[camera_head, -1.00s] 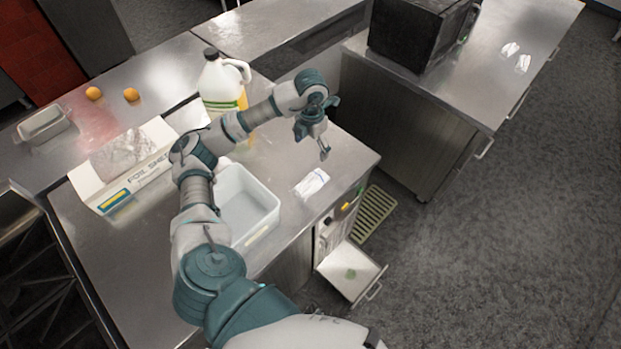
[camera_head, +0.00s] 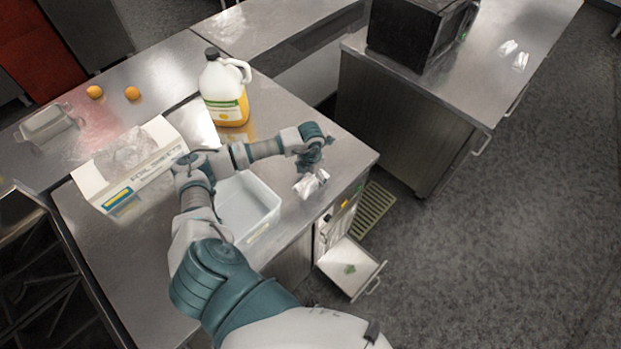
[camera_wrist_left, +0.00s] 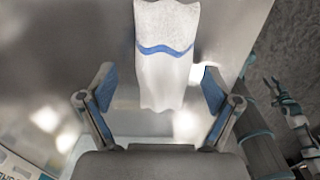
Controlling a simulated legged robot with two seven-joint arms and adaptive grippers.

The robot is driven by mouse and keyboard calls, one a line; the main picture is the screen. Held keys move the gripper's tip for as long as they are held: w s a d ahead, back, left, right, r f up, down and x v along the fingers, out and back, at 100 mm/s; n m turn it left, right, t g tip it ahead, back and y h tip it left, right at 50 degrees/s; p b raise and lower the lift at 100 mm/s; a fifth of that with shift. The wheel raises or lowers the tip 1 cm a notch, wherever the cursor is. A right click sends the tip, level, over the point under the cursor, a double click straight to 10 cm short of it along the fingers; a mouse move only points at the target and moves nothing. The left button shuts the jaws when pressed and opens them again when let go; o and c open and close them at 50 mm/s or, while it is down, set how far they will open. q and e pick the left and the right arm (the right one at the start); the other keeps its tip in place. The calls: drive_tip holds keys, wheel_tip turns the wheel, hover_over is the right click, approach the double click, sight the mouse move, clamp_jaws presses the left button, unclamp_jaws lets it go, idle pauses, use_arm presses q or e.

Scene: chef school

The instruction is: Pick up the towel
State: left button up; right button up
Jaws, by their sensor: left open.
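A white towel (camera_head: 311,184) lies on the steel counter near its right edge in the head view. In the left wrist view the towel (camera_wrist_left: 163,55) is white with a wavy blue stripe, and its lower end reaches between the fingers. My left gripper (camera_head: 314,168) is just above the towel, partly covering it in the head view. In the left wrist view my left gripper (camera_wrist_left: 157,95) is open, with one blue-padded finger on each side of the towel and gaps at both sides. My right gripper cannot be made out for certain.
A white bin (camera_head: 262,226) stands left of the towel, with a jug (camera_head: 222,92) behind it. A foil sheets box (camera_head: 130,170) is farther left. A drawer (camera_head: 352,268) stands open below the counter's right side.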

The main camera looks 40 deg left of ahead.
use_arm(q)
drive_tip(key=shift+a+f, duration=0.1)
drive_tip(key=shift+f, duration=0.25)
drive_tip(key=shift+d+r, duration=0.1)
drive_tip(key=shift+d, duration=0.3)
drive_tip(key=c, duration=1)
drive_tip(key=shift+c, duration=1.3)
drive_tip(key=shift+a, duration=0.1)
use_arm(e)
drive_tip(key=shift+a, duration=0.1)
use_arm(q)
drive_tip(key=shift+r, duration=0.1)
